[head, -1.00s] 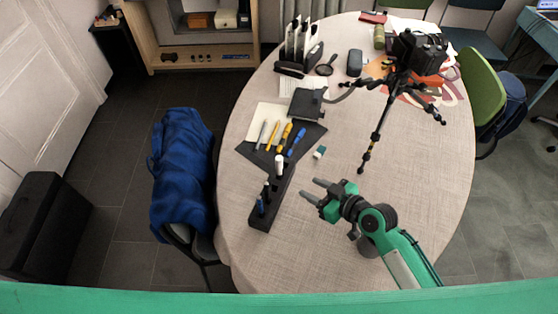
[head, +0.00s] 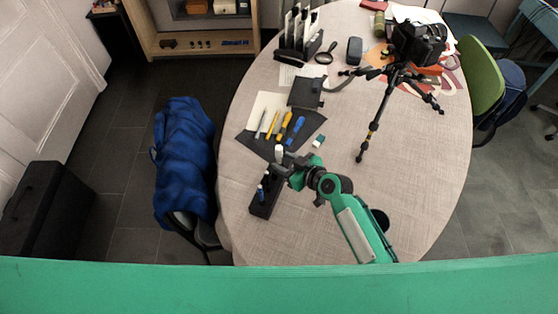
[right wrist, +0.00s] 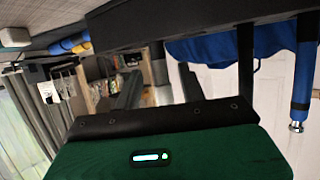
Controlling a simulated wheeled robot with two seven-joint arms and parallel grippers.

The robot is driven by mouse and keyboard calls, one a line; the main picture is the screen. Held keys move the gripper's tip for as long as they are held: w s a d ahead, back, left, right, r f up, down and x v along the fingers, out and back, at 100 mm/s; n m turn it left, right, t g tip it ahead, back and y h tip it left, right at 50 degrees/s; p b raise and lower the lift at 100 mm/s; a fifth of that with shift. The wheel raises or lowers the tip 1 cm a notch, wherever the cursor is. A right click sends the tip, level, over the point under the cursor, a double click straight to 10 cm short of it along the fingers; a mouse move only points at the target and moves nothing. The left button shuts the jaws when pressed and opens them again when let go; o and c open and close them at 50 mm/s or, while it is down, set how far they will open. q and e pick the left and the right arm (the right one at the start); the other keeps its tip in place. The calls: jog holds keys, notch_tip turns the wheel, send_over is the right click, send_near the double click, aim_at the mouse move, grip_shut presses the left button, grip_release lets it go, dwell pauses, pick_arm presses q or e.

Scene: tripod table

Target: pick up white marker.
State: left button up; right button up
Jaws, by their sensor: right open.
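The white marker (head: 278,150) stands upright at the far end of the black holder (head: 262,205) on the table in the head view. My right gripper (head: 279,164) is open, its fingertips at the far part of the holder, close to the white marker. The fingers hide the marker's lower part. In the right wrist view the two dark fingers (right wrist: 158,88) reach toward the holder (right wrist: 190,22). A pale upright shape shows between them; I cannot tell for sure that it is the marker. My left gripper is not in view.
A blue marker (head: 261,192) stands in the holder's near part; it also shows in the right wrist view (right wrist: 304,75). Several tools lie on a dark mat (head: 258,146) behind. A small eraser (head: 318,141) lies to the right. A tripod (head: 376,118) with a camera stands farther right.

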jog(key=shift+x, duration=1.45)
grip_shut()
jog(key=shift+r, duration=0.15)
